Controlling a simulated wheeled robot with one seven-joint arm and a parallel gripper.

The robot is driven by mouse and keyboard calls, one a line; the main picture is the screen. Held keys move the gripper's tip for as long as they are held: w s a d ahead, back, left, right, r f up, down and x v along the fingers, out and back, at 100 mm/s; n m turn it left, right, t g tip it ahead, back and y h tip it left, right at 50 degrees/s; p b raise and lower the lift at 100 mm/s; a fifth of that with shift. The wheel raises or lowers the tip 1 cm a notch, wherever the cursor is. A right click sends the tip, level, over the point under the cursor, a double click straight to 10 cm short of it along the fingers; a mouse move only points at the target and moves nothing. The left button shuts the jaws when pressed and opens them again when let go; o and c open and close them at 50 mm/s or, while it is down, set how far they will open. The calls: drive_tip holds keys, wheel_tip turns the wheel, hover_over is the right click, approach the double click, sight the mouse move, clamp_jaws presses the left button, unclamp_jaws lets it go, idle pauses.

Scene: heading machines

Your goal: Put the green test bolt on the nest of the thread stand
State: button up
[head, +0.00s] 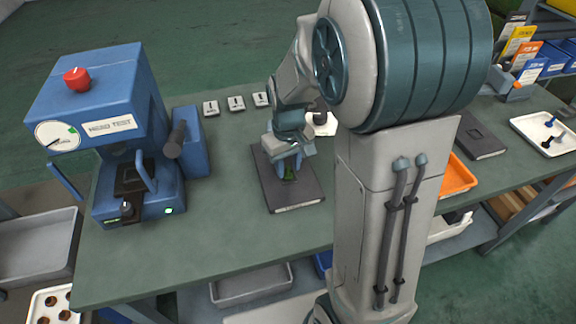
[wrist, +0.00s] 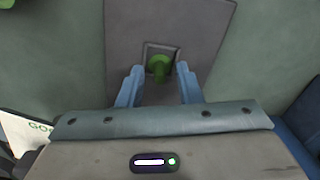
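The green test bolt (wrist: 159,66) stands in a square recess in a dark grey plate (wrist: 122,25). In the head view the bolt (head: 289,176) is a small green patch under my gripper, mostly covered. The same plate (head: 300,201) lies flat on the bench. My gripper (wrist: 160,82) is open, its two blue fingers to either side of the bolt with gaps visible. In the head view my gripper (head: 288,172) is low over the plate. I cannot tell for sure which item is the thread stand.
A blue head test machine (head: 110,125) with a red knob stands at left. Small labelled blocks (head: 236,103) line the back. Another dark plate (head: 480,138), an orange tray (head: 459,178) and a white tray (head: 535,128) are at right. The bench front (head: 190,255) is clear.

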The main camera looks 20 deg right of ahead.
sight(289, 167)
wheel_tip(289, 167, up, 11)
drive_tip(key=s+f+m+t, duration=0.1)
drive_tip(key=s+m+t, duration=0.2)
drive_tip(key=s, duration=1.1)
drive_tip(key=shift+f, duration=0.35)
